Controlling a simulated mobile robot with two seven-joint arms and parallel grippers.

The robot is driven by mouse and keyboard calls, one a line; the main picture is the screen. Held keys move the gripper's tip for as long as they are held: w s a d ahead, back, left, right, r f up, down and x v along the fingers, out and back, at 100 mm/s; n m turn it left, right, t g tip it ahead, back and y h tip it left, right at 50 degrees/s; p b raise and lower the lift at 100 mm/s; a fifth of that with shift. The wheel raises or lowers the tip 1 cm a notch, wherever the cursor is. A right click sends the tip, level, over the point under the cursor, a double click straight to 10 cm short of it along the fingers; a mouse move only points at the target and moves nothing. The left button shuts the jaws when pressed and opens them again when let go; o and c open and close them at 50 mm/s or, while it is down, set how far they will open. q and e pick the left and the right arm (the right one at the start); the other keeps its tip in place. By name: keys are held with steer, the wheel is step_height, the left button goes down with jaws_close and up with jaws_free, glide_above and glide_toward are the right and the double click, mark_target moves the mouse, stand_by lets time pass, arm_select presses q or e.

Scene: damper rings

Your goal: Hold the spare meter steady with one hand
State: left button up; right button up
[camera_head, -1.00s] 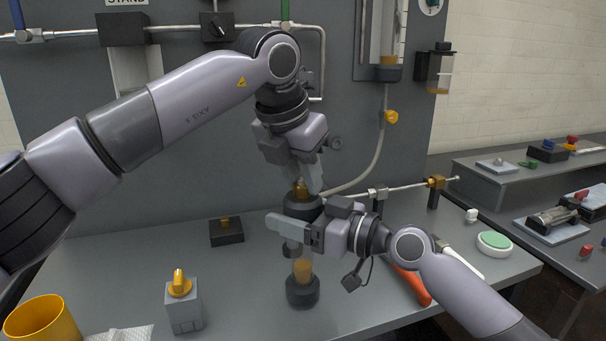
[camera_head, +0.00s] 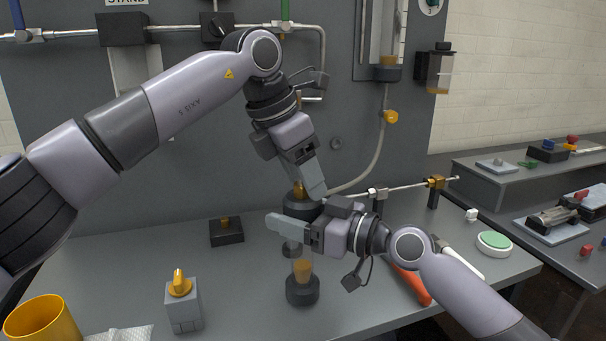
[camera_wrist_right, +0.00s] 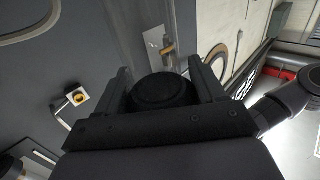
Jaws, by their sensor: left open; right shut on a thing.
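The spare meter (camera_head: 302,291) stands upright on the bench, a clear tube with amber in its lower part, a black base, a black upper collar and a brass top. My right gripper (camera_head: 285,230) is shut on its upper body from the right; the fingers cover part of the tube. In the right wrist view, a round black end of the meter (camera_wrist_right: 160,92) sits between the two fingers. My left gripper (camera_head: 314,187) is open and points down at the brass top. Whether its fingers touch the top cannot be told.
A grey block with a brass knob (camera_head: 184,308), a yellow cup (camera_head: 42,322) and a small black block (camera_head: 226,232) are on the left of the bench. An orange-handled tool (camera_head: 412,286) and a green-topped round dish (camera_head: 494,243) lie right. Pipes and a panel stand behind.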

arm_select(q)
steer(key=shift+r, duration=0.1)
steer(key=shift+v, duration=0.9)
steer(key=v, duration=0.6)
stand_by(0.7)
